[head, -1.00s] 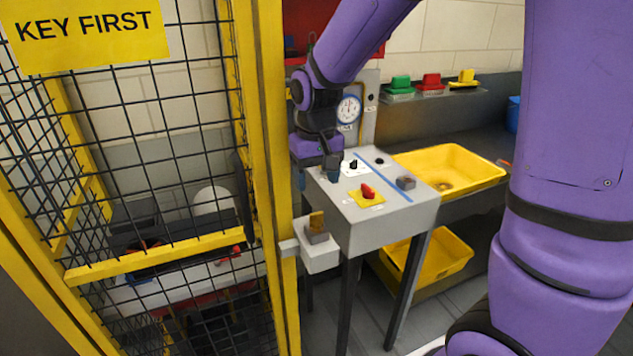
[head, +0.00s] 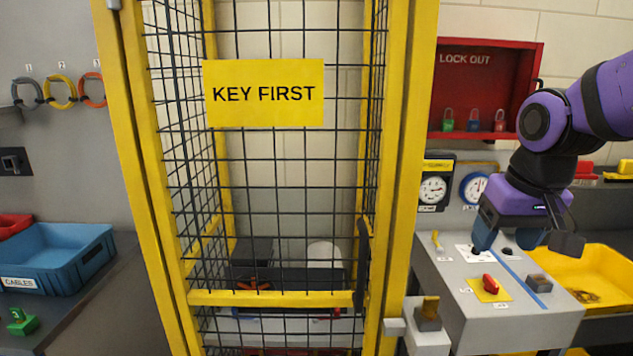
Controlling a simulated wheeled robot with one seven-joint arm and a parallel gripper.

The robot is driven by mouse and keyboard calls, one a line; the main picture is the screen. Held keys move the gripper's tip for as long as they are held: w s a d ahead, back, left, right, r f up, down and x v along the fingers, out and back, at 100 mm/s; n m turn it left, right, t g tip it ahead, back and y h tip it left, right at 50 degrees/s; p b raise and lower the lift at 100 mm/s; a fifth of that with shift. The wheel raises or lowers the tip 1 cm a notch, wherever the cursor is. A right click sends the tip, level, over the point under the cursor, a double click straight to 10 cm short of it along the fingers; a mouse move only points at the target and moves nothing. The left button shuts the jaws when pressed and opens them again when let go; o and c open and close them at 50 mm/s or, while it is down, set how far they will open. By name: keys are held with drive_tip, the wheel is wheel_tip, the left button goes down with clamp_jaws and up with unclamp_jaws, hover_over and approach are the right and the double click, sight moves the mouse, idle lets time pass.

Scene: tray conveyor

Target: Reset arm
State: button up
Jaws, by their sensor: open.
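My gripper (head: 523,241) hangs from my purple arm at the right of the head view. Its two dark fingers are spread apart and point down over the grey control table (head: 455,300). I see nothing between them. On the table a red switch handle (head: 490,284) sits on a yellow plate, left of a blue line. A small grey block (head: 540,284) lies right of the line. A small yellow piece (head: 437,240) stands at the table's far left.
A yellow mesh cage (head: 400,180) with a KEY FIRST sign (head: 264,93) fills the middle. A lock box (head: 428,318) sits at its right post. A red lock-out cabinet (head: 485,90), gauges (head: 433,188) and a yellow tub (head: 605,265) are at right. A blue bin (head: 60,262) is at left.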

drive_tip(key=s+d+r+t, duration=0.1)
drive_tip(key=s+r, duration=0.1)
drive_tip(key=s, duration=0.3)
drive_tip(key=s+d+r+t, duration=0.1)
drive_tip(key=s+r, duration=0.1)
drive_tip(key=s, duration=0.4)
drive_tip(key=shift+s+d+t, duration=0.15)
drive_tip(key=shift+d+t, duration=0.15)
